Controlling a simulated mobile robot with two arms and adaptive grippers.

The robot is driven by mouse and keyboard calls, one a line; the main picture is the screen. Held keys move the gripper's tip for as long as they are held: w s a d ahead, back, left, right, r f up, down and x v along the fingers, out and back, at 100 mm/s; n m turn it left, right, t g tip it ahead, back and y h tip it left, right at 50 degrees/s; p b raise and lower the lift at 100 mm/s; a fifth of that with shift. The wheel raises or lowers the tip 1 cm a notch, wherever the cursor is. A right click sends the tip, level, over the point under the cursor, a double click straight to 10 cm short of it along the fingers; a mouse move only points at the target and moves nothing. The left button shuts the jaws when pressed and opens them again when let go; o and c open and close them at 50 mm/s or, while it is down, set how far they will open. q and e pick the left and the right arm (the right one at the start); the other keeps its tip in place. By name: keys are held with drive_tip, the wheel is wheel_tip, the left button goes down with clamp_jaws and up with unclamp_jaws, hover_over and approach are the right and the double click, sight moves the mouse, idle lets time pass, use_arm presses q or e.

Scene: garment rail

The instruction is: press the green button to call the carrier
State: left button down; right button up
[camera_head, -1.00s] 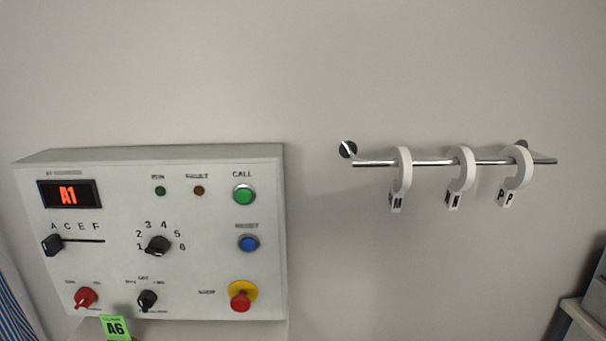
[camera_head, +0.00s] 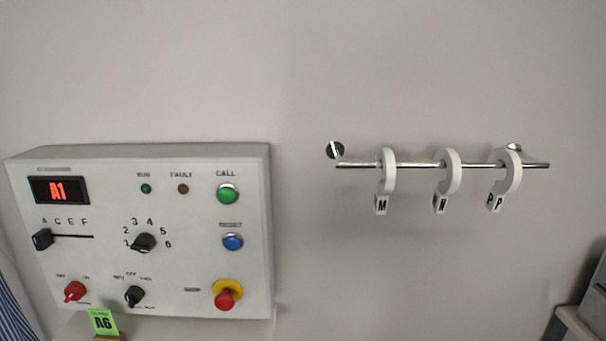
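The green button (camera_head: 228,194) sits under the word CALL at the upper right of a light grey control panel (camera_head: 200,270) on the left side of the view. A red display (camera_head: 59,190) on the panel appears to read A1. The small RUN lamp (camera_head: 146,189) is dark green and the FAULT lamp (camera_head: 183,189) is dull brown. Neither of my grippers shows in the head view, and nothing covers the green button.
Below the green button are a blue button (camera_head: 232,242) and a red mushroom button (camera_head: 225,298) on yellow. A green A6 card (camera_head: 103,322) stands before the panel. A wall rail (camera_head: 412,165) carries rings tagged M, N and P. The wall between is bare.

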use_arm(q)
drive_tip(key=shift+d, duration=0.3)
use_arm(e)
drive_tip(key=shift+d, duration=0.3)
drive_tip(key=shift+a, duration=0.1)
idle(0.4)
